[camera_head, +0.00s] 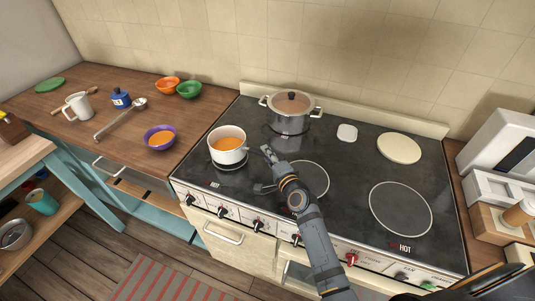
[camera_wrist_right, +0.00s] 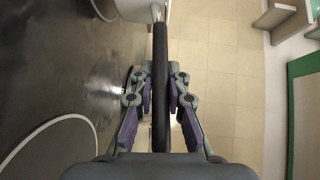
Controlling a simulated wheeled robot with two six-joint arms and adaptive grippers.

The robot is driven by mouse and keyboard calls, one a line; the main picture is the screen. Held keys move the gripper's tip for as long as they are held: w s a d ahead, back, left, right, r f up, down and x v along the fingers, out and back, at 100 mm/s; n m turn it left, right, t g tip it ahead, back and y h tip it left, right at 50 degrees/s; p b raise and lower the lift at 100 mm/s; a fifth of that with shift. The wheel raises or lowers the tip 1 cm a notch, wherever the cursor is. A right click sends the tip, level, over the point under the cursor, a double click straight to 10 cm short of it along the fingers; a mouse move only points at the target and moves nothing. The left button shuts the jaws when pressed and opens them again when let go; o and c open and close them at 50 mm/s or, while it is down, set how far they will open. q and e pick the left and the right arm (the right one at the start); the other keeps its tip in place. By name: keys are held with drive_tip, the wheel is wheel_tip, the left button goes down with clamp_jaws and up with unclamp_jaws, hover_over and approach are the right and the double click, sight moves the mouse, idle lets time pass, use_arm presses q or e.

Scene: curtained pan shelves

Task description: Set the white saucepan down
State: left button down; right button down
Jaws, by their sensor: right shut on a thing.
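The white saucepan (camera_head: 227,157) holds something orange and is upright over the front left burner of the black stove (camera_head: 340,215). Part of the burner ring shows just below it; I cannot tell whether its base touches the stovetop. My right gripper (camera_head: 270,158) is shut on the saucepan's handle, to the right of the pan. In the right wrist view the dark handle (camera_wrist_right: 160,50) runs between the purple-padded fingers (camera_wrist_right: 160,92), and a piece of the white pan (camera_wrist_right: 138,8) shows at the top. My left gripper is not in view.
A lidded steel pot (camera_head: 289,122) stands at the back of the stove, behind and right of the saucepan. A white lid or plate (camera_head: 399,148) lies at the back right. Bowls, including a purple one (camera_head: 160,142), stand on the left counter. The front right burner (camera_head: 400,209) is clear.

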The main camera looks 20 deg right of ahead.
drive_tip(key=shift+f, duration=0.1)
idle(0.3)
drive_tip(key=shift+f, duration=0.15)
drive_tip(key=shift+d+f+b, duration=0.1)
drive_tip(key=shift+f+b, duration=0.55)
drive_tip(key=shift+b, duration=0.05)
drive_tip(key=shift+f+b, duration=0.25)
drive_tip(key=shift+b, duration=0.05)
drive_tip(key=c, duration=1.3)
unclamp_jaws()
drive_tip(key=shift+o, duration=0.2)
drive_tip(key=shift+f, duration=0.2)
drive_tip(key=shift+r, duration=0.1)
drive_tip(key=c, duration=0.4)
drive_tip(key=shift+s, duration=0.15)
